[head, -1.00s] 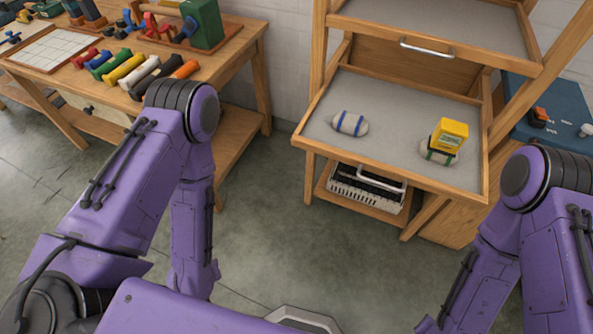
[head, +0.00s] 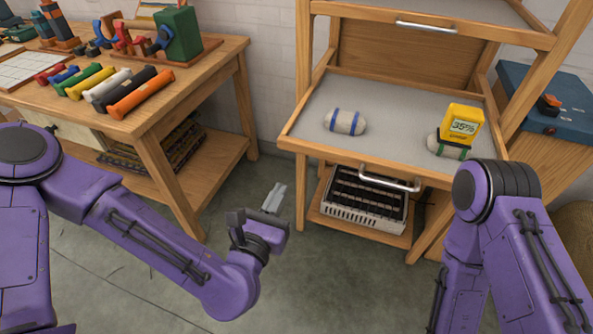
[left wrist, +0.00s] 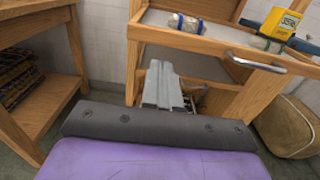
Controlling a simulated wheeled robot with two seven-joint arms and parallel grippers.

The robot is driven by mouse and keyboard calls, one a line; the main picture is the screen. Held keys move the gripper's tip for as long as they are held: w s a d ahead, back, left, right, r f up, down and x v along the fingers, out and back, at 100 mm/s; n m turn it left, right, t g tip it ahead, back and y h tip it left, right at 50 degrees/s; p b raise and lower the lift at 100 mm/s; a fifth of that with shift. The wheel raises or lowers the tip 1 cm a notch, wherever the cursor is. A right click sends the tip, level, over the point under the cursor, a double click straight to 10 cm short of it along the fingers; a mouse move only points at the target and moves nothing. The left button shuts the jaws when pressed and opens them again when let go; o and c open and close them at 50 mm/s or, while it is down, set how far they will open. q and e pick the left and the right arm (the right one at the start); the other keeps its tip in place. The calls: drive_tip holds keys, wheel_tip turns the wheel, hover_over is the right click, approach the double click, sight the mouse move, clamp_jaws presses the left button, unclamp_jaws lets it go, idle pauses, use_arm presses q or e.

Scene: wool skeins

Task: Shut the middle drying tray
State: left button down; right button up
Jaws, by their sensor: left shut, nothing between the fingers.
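A wooden drying rack holds a pulled-out tray (head: 300,128) with a grey bottom, the lower of two trays in view. Its metal handle (head: 390,178) is on the front edge, and the handle also shows in the left wrist view (left wrist: 256,63). A grey skein with blue bands (head: 345,122) and another with green bands (head: 448,148) lie in it. My left gripper (head: 274,197) is shut and empty, left of and below the tray's front, apart from it; its fingers show in the left wrist view (left wrist: 163,85). My right arm is in view, but its gripper is not.
A yellow meter (head: 461,124) reading 35% stands at the green-banded skein. An upper tray with a handle (head: 427,26) is above. A workbench (head: 190,95) with colored rolls stands left. Floor between bench and rack is clear.

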sight(301, 150)
use_arm(q)
drive_tip(key=p+x, duration=0.1)
drive_tip(key=x, duration=1)
drive_tip(key=shift+f, duration=0.15)
drive_tip(key=shift+w, duration=0.25)
use_arm(e)
drive_tip(key=shift+f, duration=0.5)
